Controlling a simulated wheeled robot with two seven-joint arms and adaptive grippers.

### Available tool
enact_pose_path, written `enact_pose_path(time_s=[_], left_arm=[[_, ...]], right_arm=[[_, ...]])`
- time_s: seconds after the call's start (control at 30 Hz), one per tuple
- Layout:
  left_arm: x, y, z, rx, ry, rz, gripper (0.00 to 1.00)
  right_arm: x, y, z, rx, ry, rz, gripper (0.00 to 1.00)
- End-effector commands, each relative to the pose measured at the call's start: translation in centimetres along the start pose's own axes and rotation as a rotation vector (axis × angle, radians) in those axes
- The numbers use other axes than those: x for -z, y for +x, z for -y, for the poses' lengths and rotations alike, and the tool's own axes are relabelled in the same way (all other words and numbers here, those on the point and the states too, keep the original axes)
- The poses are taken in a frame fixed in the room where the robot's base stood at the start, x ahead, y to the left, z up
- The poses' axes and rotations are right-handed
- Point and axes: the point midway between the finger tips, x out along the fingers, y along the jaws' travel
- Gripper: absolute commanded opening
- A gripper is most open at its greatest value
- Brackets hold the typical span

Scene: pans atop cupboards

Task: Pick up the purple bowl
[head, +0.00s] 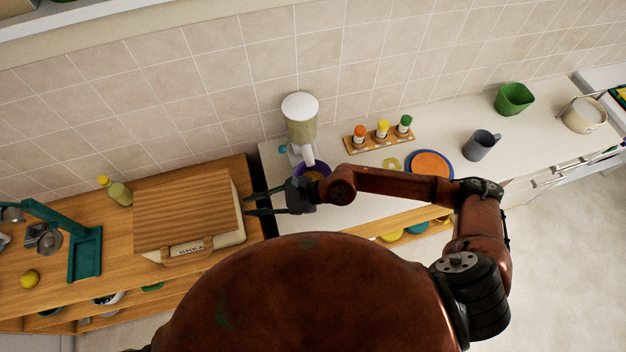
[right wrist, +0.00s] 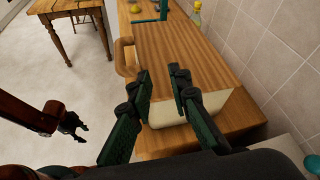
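The purple bowl (head: 311,166) stands on the white counter under the spout of a dispenser, with something orange-yellow inside. Its near side is hidden behind my right gripper and wrist.
The dispenser (head: 300,120) rises right behind the bowl. A spice rack (head: 378,141), a blue-rimmed orange plate (head: 430,164), a grey mug (head: 482,145) and a green pot (head: 514,99) stand to the right. The wooden box (head: 186,215) sits left of the fingertips.

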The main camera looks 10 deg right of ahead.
Motion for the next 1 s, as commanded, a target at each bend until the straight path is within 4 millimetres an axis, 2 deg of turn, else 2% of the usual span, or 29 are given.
enact_pose_path(time_s=[0.03,0.1,0.2,0.3,0.4,0.5,0.77,1.0], left_arm=[[0.0,-0.1,0.0,0.000,0.000,0.000,0.40],[0.0,-0.2,0.0,0.000,0.000,0.000,0.40],[0.0,-0.3,0.0,0.000,0.000,0.000,0.40],[0.0,-0.3,0.0,0.000,0.000,0.000,0.40],[0.0,-0.3,0.0,0.000,0.000,0.000,0.40],[0.1,-0.5,0.0,0.000,0.000,0.000,0.40],[0.2,-1.3,0.1,0.000,0.000,-0.001,0.40],[0.3,-2.9,0.1,0.000,-0.001,-0.001,0.40]], right_arm=[[5.3,-1.1,-0.2,-0.079,-0.200,-0.178,0.18],[12.2,-3.8,0.1,-0.186,-0.426,-0.402,0.18],[19.1,-8.7,2.3,-0.300,-0.636,-0.647,0.18],[23.1,-12.8,4.6,-0.376,-0.757,-0.816,0.18],[25.1,-15.5,6.1,-0.420,-0.817,-0.913,0.18],[26.1,-16.4,6.7,-0.439,-0.841,-0.953,0.18],[28.4,-15.2,6.9,-0.441,-0.840,-0.957,0.18],[30.8,-13.2,7.1,-0.441,-0.840,-0.955,0.18]])
